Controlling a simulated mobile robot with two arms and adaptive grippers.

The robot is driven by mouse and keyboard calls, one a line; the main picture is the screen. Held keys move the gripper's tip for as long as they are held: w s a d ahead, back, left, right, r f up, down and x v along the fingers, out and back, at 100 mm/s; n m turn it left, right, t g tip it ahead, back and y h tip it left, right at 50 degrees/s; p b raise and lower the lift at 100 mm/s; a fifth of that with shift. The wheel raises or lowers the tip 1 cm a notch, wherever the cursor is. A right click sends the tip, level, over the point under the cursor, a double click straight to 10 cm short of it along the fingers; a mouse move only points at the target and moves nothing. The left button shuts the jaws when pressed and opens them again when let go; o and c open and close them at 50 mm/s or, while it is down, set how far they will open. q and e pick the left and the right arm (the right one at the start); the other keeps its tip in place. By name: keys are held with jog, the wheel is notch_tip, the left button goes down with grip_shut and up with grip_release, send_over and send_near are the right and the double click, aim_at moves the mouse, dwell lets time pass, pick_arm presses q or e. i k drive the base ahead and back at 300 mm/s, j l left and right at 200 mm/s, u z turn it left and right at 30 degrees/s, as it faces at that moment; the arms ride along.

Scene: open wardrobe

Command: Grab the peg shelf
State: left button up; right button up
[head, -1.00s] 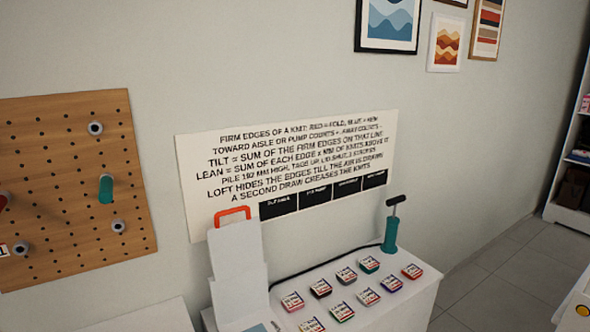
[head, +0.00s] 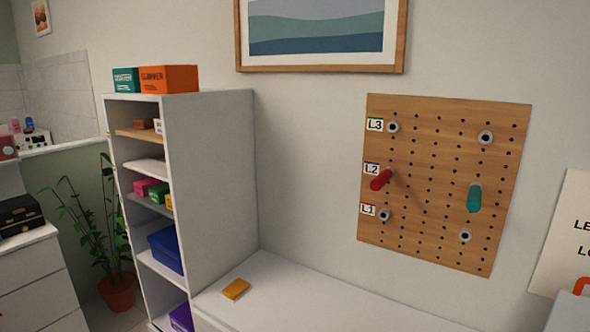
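A wooden pegboard (head: 440,150) hangs on the wall right of centre, with rows of dark holes. Tags L3 (head: 375,125), L2 (head: 371,169) and L1 (head: 367,210) run down its left side. A red peg (head: 381,180) sticks out beside the L2 tag. A teal peg (head: 474,198) is on the right side. Several grey round sockets sit at other spots, such as the one by L3 (head: 393,127). I see no separate loose shelf that is clearly a peg shelf. Neither of my grippers is in view.
A white shelf unit (head: 225,190) with open compartments stands left of centre, holding boxes. A green box (head: 125,81) and an orange box (head: 169,79) are on top. A low white surface (head: 300,295) below the pegboard carries only a small orange block (head: 236,289). A potted plant (head: 117,291) stands at left.

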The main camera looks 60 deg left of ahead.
aim_at(157, 168)
jog(key=u, duration=2.95)
jog(key=i+j+z, duration=0.15)
jog(key=i+j, duration=0.1)
jog(key=j, duration=0.1)
